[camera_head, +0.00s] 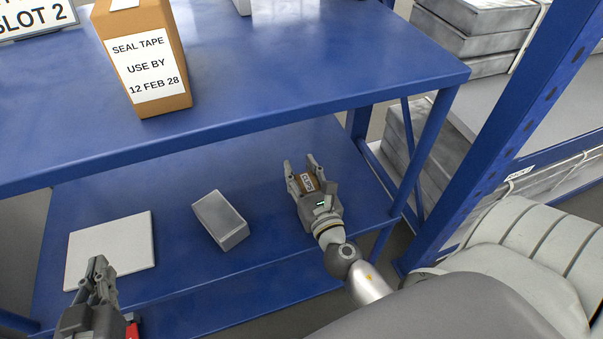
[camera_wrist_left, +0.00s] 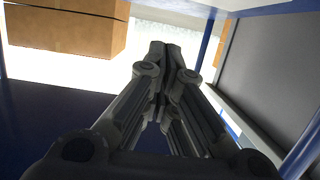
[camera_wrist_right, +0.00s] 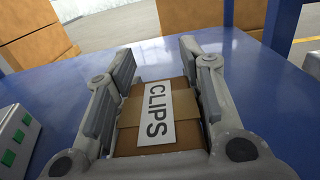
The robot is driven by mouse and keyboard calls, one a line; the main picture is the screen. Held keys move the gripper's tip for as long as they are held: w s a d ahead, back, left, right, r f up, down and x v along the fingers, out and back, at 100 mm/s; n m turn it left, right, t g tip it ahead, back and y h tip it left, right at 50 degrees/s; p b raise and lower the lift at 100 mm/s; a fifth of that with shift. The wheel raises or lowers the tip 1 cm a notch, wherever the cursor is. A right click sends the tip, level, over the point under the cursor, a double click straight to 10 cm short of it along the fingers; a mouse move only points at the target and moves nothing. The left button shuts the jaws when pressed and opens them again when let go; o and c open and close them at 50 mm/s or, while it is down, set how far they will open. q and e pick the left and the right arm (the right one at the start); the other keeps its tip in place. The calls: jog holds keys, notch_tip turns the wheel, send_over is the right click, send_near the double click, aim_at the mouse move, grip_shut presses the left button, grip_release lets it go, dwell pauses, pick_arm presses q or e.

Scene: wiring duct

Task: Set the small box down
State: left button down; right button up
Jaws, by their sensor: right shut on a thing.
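The small brown box labelled CLIPS (camera_head: 307,183) is between the fingers of my right gripper (camera_head: 301,165), over the right part of the blue lower shelf (camera_head: 170,205). In the right wrist view the box (camera_wrist_right: 184,105) sits between both finger pads, its white label facing up. My right gripper is shut on it. Whether the box's underside touches the shelf is hidden. My left gripper (camera_head: 99,264) is at the lower left, near a pale flat panel (camera_head: 122,240). In the left wrist view its fingers (camera_wrist_left: 172,50) are together with nothing between them.
A grey box (camera_head: 218,216) lies on the lower shelf left of my right gripper. The blue upper shelf (camera_head: 270,70) overhangs behind, carrying a SEAL TAPE carton (camera_head: 150,50). A blue post (camera_head: 425,150) stands to the right. Bare shelf lies between the grey box and my right gripper.

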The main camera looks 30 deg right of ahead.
pick_arm(q)
jog(key=shift+r, duration=0.1)
jog(key=shift+w+r+t, duration=0.15)
jog(key=shift+r+t, duration=0.15)
jog(key=shift+r, duration=0.05)
pick_arm(e)
jog(key=shift+f, duration=0.15)
jog(key=o, duration=1)
pick_arm(q)
jog(key=shift+d+r, duration=0.1)
